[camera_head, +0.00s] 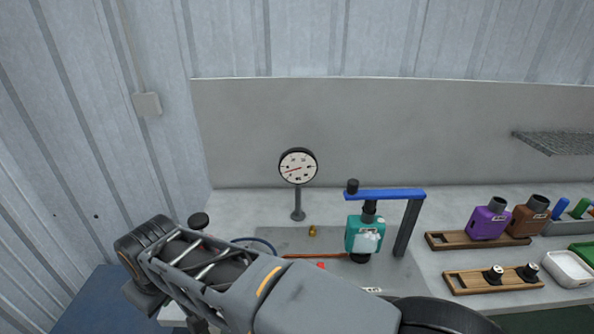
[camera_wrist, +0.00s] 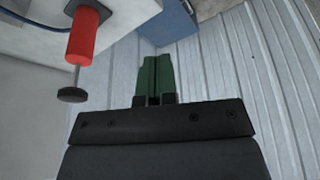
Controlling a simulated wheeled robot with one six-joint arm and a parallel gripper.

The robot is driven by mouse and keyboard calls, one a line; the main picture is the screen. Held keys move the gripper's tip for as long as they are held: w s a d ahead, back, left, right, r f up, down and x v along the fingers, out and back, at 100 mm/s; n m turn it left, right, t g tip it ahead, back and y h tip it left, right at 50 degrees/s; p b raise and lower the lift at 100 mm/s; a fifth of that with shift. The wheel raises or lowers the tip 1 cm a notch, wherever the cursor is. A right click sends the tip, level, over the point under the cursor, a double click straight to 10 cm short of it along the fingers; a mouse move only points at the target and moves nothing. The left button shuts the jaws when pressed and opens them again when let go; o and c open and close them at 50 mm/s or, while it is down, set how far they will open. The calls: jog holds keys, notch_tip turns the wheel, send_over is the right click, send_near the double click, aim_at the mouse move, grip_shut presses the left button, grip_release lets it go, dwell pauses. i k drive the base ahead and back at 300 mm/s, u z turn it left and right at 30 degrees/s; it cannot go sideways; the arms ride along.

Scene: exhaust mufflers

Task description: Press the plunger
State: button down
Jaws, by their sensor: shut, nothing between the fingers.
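The plunger (camera_wrist: 72,95) shows in the wrist view as a black disc on a thin rod, out of the end of a red cylinder (camera_wrist: 82,38). In the head view its black knob (camera_head: 199,220) stands up just behind my arm, which hides most of the pump body. My gripper (camera_wrist: 153,66) has green fingers, closed together and empty. In the wrist view they are to the right of the plunger, apart from it. In the head view the fingers are hidden.
A dial gauge (camera_head: 298,167) stands on the bench behind. A teal muffler (camera_head: 364,236) sits under a blue clamp bar (camera_head: 385,194). Wooden racks (camera_head: 460,241) with purple and brown mufflers are on the right. A blue box (camera_wrist: 177,22) shows in the wrist view.

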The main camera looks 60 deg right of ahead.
aim_at(199, 221)
jog(key=z, duration=1.55)
jog(key=k, duration=1.3)
jog(key=u, duration=0.75)
jog(key=i, duration=1.3)
jog(key=z, duration=0.25)
